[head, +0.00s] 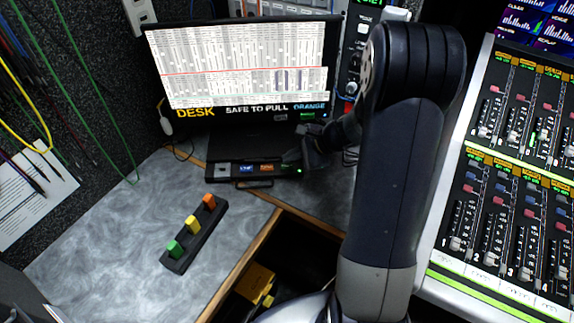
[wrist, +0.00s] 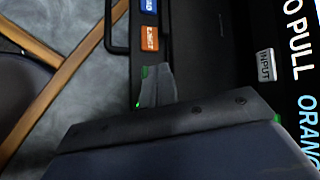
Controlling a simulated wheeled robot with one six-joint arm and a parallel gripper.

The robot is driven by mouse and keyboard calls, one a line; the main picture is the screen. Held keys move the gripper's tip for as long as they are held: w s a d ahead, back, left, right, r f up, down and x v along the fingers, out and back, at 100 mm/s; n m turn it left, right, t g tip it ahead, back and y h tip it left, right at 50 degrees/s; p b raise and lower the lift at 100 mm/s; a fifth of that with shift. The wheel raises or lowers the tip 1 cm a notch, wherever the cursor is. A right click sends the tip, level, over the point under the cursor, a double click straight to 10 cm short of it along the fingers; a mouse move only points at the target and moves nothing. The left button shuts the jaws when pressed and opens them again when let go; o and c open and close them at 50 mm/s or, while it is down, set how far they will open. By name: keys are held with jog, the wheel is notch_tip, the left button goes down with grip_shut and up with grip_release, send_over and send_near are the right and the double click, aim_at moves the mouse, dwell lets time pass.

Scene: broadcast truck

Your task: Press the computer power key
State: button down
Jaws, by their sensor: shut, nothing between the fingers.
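A low black computer unit (head: 239,180) sits on the desk below the monitor. Its front has a blue key (head: 246,168), an orange key (head: 267,168) and a small green light (head: 299,171) at the right end. My gripper (head: 291,158) is shut and empty at the unit's right end. In the wrist view the gripper tip (wrist: 156,76) is over the unit, between the orange key (wrist: 150,38) and the green light (wrist: 137,105). The blue key (wrist: 149,5) is at the top edge. I cannot tell whether the tip touches; it hides the surface beneath. No readable power marking shows.
The monitor (head: 240,75) stands behind the unit. A black strip with green, yellow and orange blocks (head: 180,262) lies on the grey desk. A wooden-edged opening (head: 250,250) is in front. A mixing console (head: 500,180) is at right. The left desk is mostly clear.

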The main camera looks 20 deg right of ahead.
aim_at(291, 167)
jog(key=shift+f, duration=0.15)
jog(key=shift+f+b, duration=0.3)
jog(key=shift+b, duration=0.2)
jog(key=shift+f+b, duration=0.4)
dwell(0.6)
jog(key=shift+r, duration=0.15)
jog(key=shift+r+p, duration=0.6)
jog(key=shift+r, duration=0.1)
jog(key=shift+r, duration=0.1)
notch_tip(291, 167, up, 5)
jog(key=p, duration=0.3)
jog(key=shift+p, duration=0.4)
jog(key=shift+s, duration=0.1)
dwell(0.5)
